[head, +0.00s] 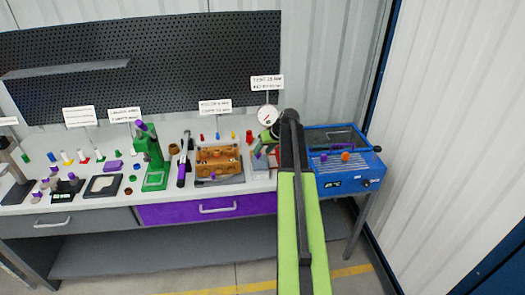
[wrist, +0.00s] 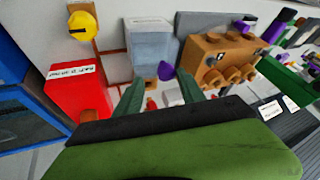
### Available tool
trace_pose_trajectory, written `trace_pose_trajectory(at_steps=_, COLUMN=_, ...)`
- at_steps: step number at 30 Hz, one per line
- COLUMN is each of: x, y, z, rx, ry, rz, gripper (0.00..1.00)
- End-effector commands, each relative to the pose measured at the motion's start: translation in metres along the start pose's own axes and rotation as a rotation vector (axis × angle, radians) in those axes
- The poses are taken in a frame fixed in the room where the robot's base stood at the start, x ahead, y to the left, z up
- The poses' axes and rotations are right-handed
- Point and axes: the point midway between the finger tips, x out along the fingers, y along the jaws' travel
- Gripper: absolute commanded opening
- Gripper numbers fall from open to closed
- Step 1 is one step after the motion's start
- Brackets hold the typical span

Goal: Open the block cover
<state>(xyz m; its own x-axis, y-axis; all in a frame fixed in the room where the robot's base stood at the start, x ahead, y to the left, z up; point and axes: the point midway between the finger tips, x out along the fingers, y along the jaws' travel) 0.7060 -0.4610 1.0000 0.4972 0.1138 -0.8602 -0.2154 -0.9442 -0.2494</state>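A pale grey-blue box (wrist: 150,45) with a purple knob (wrist: 165,71) is in the wrist view; I cannot tell whether it has the block cover. It also shows on the bench in the head view (head: 260,172). A brown block (wrist: 228,55) with several round bosses stands right of it, also in the head view (head: 218,158). My gripper (wrist: 160,88) is open, its two dark green fingers apart, with the purple knob just beyond the gap between them. Nothing is seen held. In the head view my arm partly hides the gripper (head: 268,142).
A red box (wrist: 80,92) and a yellow knob (wrist: 82,25) are left of the grey box. A blue machine (head: 345,170) stands at the bench's right end. A green press (head: 150,160) and a black-purple tool (head: 183,165) stand left of the brown block. A perforated board (head: 140,70) is behind.

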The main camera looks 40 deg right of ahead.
Motion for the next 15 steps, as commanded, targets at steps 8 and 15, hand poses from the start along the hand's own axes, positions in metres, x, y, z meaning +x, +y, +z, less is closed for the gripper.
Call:
trace_pose_trajectory(at_steps=8, x=0.001, y=-0.003, z=-0.001, rx=-0.003, ry=-0.001, rz=-0.002, gripper=0.46)
trace_pose_trajectory(at_steps=15, x=-0.018, y=-0.005, z=-0.003, rx=-0.002, ry=-0.001, rz=-0.002, gripper=0.46)
